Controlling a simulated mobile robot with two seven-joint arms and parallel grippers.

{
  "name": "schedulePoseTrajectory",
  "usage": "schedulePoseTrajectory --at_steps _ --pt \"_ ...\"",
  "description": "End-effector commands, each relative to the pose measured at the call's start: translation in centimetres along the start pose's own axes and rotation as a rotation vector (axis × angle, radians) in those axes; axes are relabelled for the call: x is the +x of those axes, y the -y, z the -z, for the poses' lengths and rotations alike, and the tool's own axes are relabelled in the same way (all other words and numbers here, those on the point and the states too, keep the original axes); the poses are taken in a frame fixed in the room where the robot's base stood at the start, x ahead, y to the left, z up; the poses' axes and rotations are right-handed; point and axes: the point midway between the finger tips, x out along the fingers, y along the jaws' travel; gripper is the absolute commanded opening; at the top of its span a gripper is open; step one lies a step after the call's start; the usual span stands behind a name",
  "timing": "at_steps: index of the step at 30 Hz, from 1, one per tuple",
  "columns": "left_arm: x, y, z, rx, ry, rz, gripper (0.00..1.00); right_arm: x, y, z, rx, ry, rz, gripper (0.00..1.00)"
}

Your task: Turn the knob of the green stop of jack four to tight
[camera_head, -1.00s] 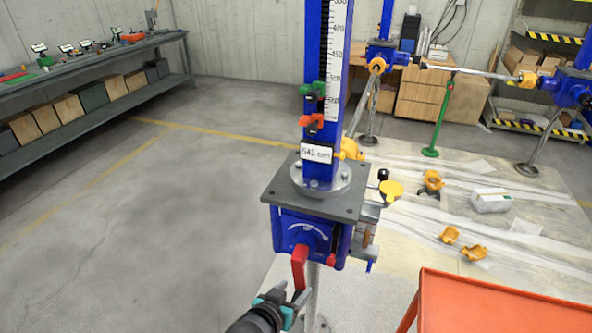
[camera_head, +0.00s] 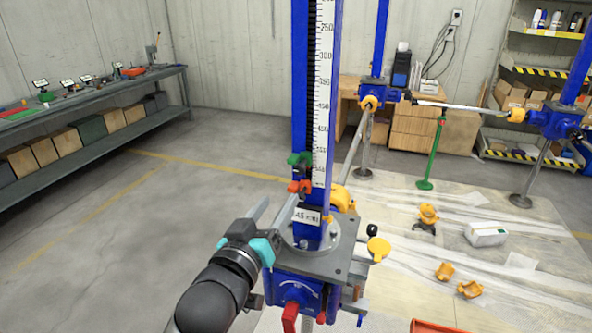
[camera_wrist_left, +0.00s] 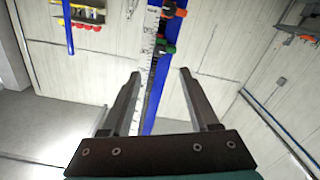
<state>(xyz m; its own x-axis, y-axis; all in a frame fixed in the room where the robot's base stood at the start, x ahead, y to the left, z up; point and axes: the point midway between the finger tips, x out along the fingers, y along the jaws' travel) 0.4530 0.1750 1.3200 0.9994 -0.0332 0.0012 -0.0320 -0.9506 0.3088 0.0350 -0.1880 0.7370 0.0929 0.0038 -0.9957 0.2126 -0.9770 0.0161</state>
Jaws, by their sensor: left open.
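The jack is a blue column (camera_head: 302,110) with a white millimetre scale. Its green stop (camera_head: 299,159) sits on the column just above an orange-red stop (camera_head: 299,187). My left gripper (camera_head: 276,208) is open and empty, low and to the left of the stops, its fingers pointing up toward the column. In the left wrist view the column passes between the open fingers (camera_wrist_left: 159,73), beyond the tips, with the green stop (camera_wrist_left: 167,48) and the orange stop (camera_wrist_left: 173,12) visible. The green stop's knob is too small to judge. My right gripper is not visible.
A grey plate (camera_head: 345,268) and a red lever (camera_head: 290,317) are at the jack's base. A yellow cap (camera_head: 378,248) is beside it. Other blue jacks (camera_head: 560,122) stand behind right. A workbench (camera_head: 90,105) lines the left wall. The floor to the left is clear.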

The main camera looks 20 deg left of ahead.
Motion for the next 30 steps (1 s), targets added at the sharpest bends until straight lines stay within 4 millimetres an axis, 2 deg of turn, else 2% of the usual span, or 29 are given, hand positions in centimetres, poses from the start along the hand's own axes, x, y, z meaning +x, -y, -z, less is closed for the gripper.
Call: schedulePoseTrajectory --at_steps 6,18,24,30 --pt "3.7 -0.1 0.2 0.001 -0.001 -0.001 0.61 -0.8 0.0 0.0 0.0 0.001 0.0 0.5" --pt "9.5 -0.1 0.1 0.0 0.0 0.0 0.61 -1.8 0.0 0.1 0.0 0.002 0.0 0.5" --pt "11.2 -0.1 0.0 0.0 0.001 -0.001 0.61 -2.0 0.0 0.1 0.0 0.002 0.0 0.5" --pt "11.7 -0.1 -0.1 0.0 0.002 -0.001 0.61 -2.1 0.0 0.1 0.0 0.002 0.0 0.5"
